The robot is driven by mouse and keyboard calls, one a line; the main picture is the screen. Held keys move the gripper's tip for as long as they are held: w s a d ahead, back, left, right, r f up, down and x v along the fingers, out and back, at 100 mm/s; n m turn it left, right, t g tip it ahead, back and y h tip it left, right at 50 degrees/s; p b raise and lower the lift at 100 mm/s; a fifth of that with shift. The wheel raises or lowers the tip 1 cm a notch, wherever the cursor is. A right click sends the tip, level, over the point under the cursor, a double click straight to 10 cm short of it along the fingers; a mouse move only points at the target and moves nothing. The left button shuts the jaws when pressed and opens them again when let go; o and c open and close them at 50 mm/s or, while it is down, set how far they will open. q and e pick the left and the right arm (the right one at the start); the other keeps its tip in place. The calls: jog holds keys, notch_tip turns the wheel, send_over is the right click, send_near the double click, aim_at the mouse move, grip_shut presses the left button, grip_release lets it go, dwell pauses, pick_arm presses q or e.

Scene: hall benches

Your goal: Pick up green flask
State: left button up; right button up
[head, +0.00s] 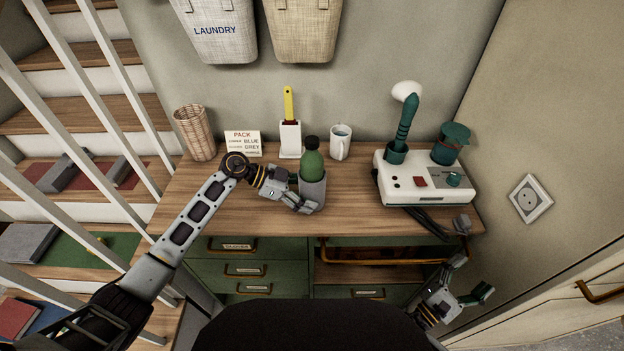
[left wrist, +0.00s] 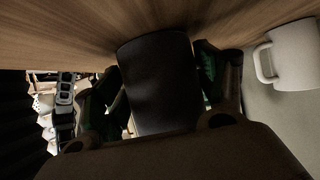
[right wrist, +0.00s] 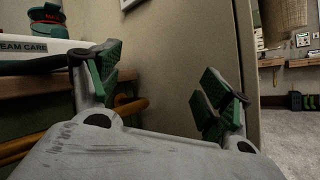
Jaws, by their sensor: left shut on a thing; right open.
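The green flask (head: 313,166) has a dark cap and stands upright at the front middle of the wooden bench top. Its lower part is grey, like a sleeve or cup around it. My left gripper (head: 302,203) is shut on that grey lower part from the left front. In the left wrist view the grey part of the flask (left wrist: 158,85) fills the space between the fingers and looks dark. I cannot tell whether its base touches the wood. My right gripper (head: 458,287) is open and empty, low in front of the bench's right end; its spread fingers show in the right wrist view (right wrist: 160,88).
A white mug (head: 340,142), a brush in a white holder (head: 290,139), a sign card (head: 243,143) and a wicker basket (head: 195,133) stand behind. A white steam device (head: 425,180) occupies the right end. Drawers (head: 240,268) lie below; stair railings rise at left.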

jog(key=shift+m+g+y, duration=0.3)
jog(key=shift+m, duration=0.4)
jog(key=w+a+r, duration=0.2)
jog(key=w+r, duration=0.1)
jog(key=w+a+r, duration=0.2)
jog(key=shift+r, duration=0.15)
jog(key=w+a+r+n+t+y, duration=0.1)
jog(key=w+a+r+n+y, duration=0.15)
jog(key=a, duration=0.55)
jog(key=w+a+r+n+t+y, duration=0.1)
jog(key=w+a+r+n+y, duration=0.2)
jog(key=a, duration=0.5)
jog(key=n+t+y, duration=0.4)
jog(key=n+y, duration=0.7)
send_near(310, 175)
jog(key=shift+w+d+r, duration=0.1)
jog(key=shift+w+r, duration=0.1)
jog(key=shift+w, duration=0.55)
jog(key=shift+w+d, duration=0.15)
jog(key=shift+w, duration=0.85)
jog(key=shift+w+d, duration=0.2)
jog(key=shift+w, duration=0.8)
jog(key=shift+w+d, duration=0.15)
jog(key=shift+w, duration=0.85)
